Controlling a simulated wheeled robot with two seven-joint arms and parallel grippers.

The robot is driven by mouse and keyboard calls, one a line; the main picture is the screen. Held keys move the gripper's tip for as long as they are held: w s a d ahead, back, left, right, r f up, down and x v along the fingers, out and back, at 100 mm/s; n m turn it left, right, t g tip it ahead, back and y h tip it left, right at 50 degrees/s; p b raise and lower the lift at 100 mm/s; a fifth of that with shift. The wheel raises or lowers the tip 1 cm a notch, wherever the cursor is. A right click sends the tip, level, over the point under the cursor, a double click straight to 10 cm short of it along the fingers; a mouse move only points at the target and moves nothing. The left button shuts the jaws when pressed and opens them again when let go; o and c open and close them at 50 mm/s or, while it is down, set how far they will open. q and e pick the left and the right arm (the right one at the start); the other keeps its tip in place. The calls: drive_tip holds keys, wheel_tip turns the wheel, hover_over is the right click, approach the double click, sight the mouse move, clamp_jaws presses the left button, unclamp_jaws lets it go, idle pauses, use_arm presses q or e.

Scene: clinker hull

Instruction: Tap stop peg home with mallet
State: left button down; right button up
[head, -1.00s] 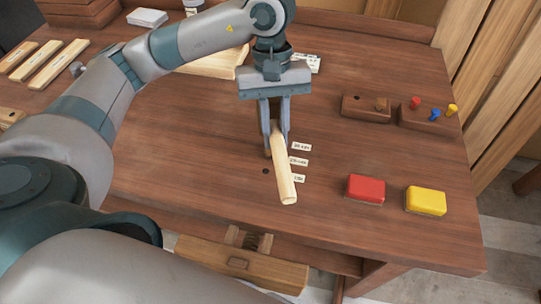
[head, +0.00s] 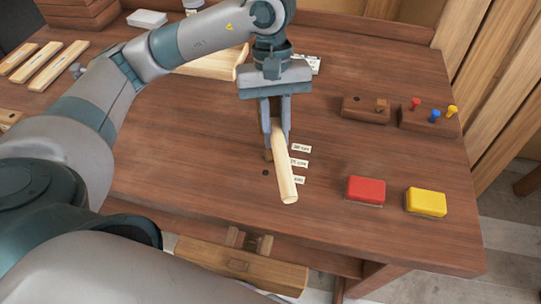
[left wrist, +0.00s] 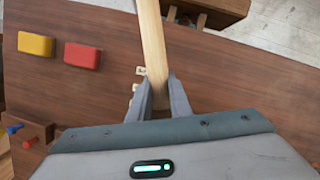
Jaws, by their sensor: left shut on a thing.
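My left gripper (head: 277,138) points down over the middle of the bench and is shut on a pale wooden handle (head: 284,176), which I take for the mallet's. The handle slants toward the bench's front edge, its round end free. It also shows between the fingers in the left wrist view (left wrist: 152,42). The mallet's head cannot be made out. A small brown piece (head: 267,156) shows beside the left finger, just behind a dark hole (head: 265,172) in the bench. I cannot tell whether it is the stop peg. My right gripper is not in view.
Several small labels (head: 300,162) lie right of the handle. A red block (head: 366,190) and a yellow block (head: 427,202) sit at the front right. Behind them are a wooden block with a hole (head: 358,108) and one with coloured pegs (head: 425,120).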

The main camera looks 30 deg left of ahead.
use_arm(q)
drive_tip(key=shift+s+f, duration=0.15)
drive_tip(key=shift+f, duration=0.05)
drive_tip(key=shift+a, duration=0.1)
drive_tip(key=shift+b, duration=0.55)
idle(0.3)
drive_tip(key=shift+f, duration=0.1)
idle(0.3)
wheel_tip(320, 180, down, 10)
wheel_tip(320, 180, up, 10)
drive_tip(key=shift+r, duration=0.2)
drive_tip(key=shift+d+f, duration=0.15)
drive_tip(key=shift+d, duration=0.05)
drive_tip(key=shift+a, duration=0.1)
